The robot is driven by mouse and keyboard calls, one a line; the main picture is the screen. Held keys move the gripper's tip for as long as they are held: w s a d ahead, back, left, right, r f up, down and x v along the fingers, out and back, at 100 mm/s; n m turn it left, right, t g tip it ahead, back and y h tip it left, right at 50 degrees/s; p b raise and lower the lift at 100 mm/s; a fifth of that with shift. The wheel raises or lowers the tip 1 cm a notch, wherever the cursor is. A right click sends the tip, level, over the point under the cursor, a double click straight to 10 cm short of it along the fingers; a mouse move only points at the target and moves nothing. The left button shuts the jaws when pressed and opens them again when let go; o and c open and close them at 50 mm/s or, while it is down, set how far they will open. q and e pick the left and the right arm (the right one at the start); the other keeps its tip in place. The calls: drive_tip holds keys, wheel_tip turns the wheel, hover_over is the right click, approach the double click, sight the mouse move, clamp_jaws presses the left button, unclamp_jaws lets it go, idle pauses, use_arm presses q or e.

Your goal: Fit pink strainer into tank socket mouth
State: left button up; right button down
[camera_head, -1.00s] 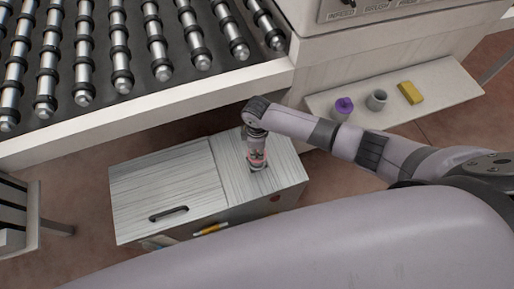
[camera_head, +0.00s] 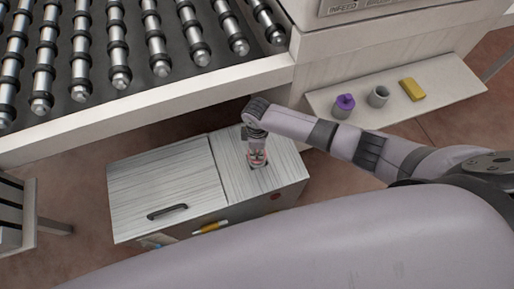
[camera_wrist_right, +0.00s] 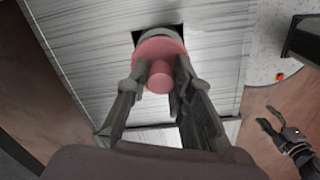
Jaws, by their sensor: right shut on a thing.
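The pink strainer (camera_wrist_right: 160,50) has a round flange and a knob, with a grey part beyond the flange. It also shows small in the head view (camera_head: 258,158). My right gripper (camera_wrist_right: 160,84) is shut on its knob. The strainer is at the dark square socket mouth (camera_wrist_right: 139,38) in the tank's top and covers most of it. How deep it sits is hidden. The tank (camera_head: 236,172) is a brushed-metal box below the roller conveyor. In the wrist view, my left gripper (camera_wrist_right: 272,122) shows at the right, empty, its fingers apart.
A black handle (camera_head: 167,211) is on the tank's left lid. The conveyor edge (camera_head: 150,115) overhangs behind the tank. A shelf (camera_head: 445,90) at right holds a purple-topped container (camera_head: 344,106), a grey cup (camera_head: 378,97) and a yellow block (camera_head: 411,89).

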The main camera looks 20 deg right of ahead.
drive_tip(key=shift+f+b, duration=1.3)
drive_tip(key=shift+f, duration=0.6)
drive_tip(key=c, duration=1.3)
unclamp_jaws()
wheel_tip(320, 180, up, 12)
drive_tip(key=shift+r, duration=0.1)
